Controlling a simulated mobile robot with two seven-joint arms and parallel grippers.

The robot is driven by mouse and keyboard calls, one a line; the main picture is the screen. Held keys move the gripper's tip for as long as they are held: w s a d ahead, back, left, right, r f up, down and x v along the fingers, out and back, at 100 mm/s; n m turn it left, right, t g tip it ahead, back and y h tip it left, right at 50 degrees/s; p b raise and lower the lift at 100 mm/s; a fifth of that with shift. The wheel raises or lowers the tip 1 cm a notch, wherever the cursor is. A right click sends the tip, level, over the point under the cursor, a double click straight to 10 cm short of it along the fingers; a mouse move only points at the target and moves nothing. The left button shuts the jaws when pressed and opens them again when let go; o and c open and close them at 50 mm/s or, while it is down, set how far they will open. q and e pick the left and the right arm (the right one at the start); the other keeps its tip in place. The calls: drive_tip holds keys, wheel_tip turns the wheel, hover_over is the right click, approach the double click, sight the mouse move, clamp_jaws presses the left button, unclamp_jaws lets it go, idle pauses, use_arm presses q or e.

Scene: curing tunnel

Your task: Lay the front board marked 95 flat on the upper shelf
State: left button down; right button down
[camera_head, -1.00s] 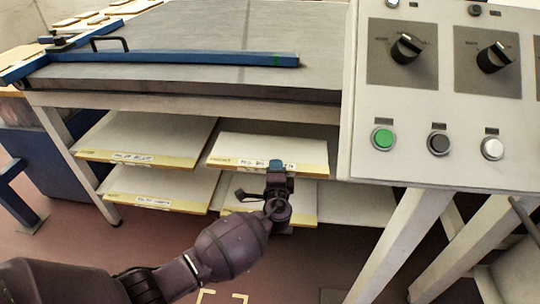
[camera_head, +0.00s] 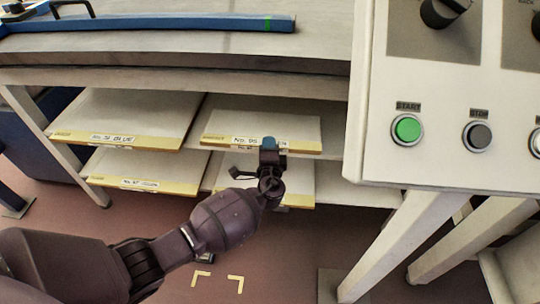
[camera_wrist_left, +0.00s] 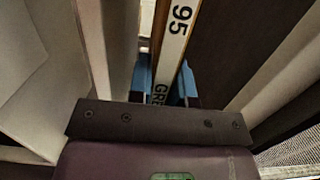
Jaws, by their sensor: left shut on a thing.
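The front board marked 95 (camera_head: 262,124) is a pale panel with a yellow front edge and a white label. In the head view it is in the right part of the upper shelf (camera_head: 334,141) and looks about level. Whether its underside fully touches the shelf cannot be told. My left gripper (camera_head: 269,146) is shut on the middle of its front edge, coming from the front. In the left wrist view the edge with the 95 label (camera_wrist_left: 174,48) runs between the blue fingertips (camera_wrist_left: 167,85). The fingers hide part of the label. My right gripper is not in view.
Another labelled board (camera_head: 138,113) lies left of it on the upper shelf, with a gap between. Further boards (camera_head: 150,168) lie on the lower level. The table top with a blue bar (camera_head: 180,24) is above. A control panel (camera_head: 425,165) stands close on the right.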

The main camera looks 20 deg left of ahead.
use_arm(q)
drive_tip(key=shift+f, duration=0.2)
wheel_tip(320, 180, down, 4)
drive_tip(key=shift+f+b, duration=0.2)
drive_tip(key=shift+b, duration=0.85)
drive_tip(key=c, duration=1)
unclamp_jaws()
drive_tip(key=shift+c, duration=0.2)
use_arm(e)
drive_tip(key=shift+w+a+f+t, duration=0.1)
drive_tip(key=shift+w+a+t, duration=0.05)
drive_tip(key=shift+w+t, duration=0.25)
use_arm(q)
drive_tip(key=shift+r, duration=0.15)
